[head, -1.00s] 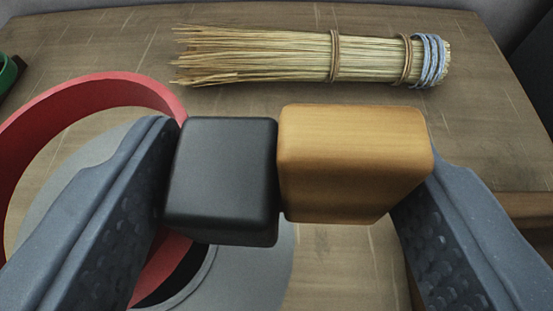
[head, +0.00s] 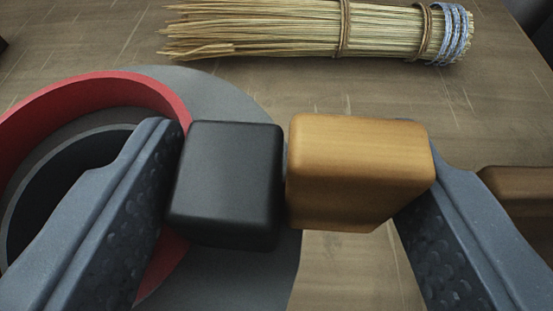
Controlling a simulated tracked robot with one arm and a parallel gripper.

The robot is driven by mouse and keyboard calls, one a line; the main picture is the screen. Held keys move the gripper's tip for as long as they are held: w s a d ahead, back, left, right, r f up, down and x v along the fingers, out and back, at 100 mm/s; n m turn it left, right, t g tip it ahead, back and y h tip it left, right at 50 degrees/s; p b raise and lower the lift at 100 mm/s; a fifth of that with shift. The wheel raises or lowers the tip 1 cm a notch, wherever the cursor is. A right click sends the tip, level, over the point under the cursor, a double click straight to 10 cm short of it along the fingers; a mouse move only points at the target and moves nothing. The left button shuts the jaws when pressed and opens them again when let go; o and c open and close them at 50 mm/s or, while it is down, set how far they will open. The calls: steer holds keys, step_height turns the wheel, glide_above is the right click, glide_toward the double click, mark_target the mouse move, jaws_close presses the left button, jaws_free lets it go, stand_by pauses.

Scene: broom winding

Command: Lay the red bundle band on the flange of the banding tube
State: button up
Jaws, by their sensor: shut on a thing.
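My gripper (head: 286,185) is shut on a black block (head: 225,185) and a wooden block (head: 360,170), side by side between its fingers. They look like the grip of the red bundle band (head: 150,90), a wide ring at the left; the join is hidden behind the left finger. The banding tube shows as a grey flange (head: 232,105) with a dark round opening (head: 65,190), seen through the ring. The band overlaps the flange in this view, with the flange showing further to the right. I cannot tell whether the band touches it.
A straw broom bundle (head: 285,32) lies at the back of the wooden table (head: 350,270), with brown ties and a blue cord (head: 455,35) at its right end. A brown wooden piece (head: 515,185) is at the right edge. Bare table lies between the broom and my gripper.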

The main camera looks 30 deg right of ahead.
steer(key=shift+s+f, duration=0.1)
steer(key=shift+f, duration=0.2)
steer(key=o, duration=1.2)
steer(key=shift+o, duration=0.7)
steer(key=shift+r, duration=0.1)
